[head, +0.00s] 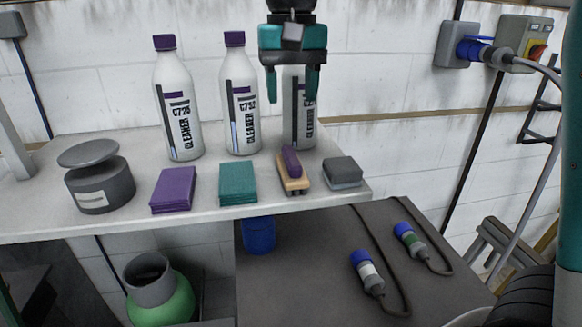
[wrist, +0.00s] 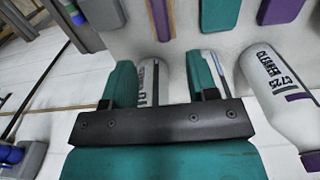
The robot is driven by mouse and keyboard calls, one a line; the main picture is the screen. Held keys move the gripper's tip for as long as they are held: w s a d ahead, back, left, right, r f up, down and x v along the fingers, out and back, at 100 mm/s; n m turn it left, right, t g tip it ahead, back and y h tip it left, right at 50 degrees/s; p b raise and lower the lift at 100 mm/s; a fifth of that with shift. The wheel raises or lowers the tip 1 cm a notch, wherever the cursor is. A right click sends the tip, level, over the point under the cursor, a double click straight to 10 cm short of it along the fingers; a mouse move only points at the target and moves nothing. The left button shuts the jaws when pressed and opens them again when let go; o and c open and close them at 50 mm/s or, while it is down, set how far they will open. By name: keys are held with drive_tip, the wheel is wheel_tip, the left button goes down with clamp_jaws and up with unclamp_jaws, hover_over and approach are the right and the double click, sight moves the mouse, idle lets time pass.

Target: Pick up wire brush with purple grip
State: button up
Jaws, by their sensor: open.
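The wire brush (head: 294,178) lies on the shelf near its front edge, with a purple grip on a tan body and dark bristles underneath. It also shows at the top of the wrist view (wrist: 161,18), partly cut off by the frame edge. My gripper (head: 291,96) is open and empty, pointing down above and behind the brush, in front of the right-hand cleaner bottle (head: 299,128). In the wrist view my gripper's two teal fingers (wrist: 158,72) are spread apart, with that bottle showing between and beyond them. The gripper is clear of the brush.
A grey block (head: 343,172) sits right of the brush, and a teal sponge (head: 238,183) left. Cabled plugs (head: 367,271) lie on the lower dark surface.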

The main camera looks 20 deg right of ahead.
drive_tip(key=p, duration=0.1)
hover_over(292, 155)
wheel_tip(292, 155, down, 7)
drive_tip(key=shift+r, duration=0.1)
drive_tip(key=shift+f+p, duration=1.1)
drive_tip(key=shift+f, duration=1.6)
drive_tip(key=c, duration=0.6)
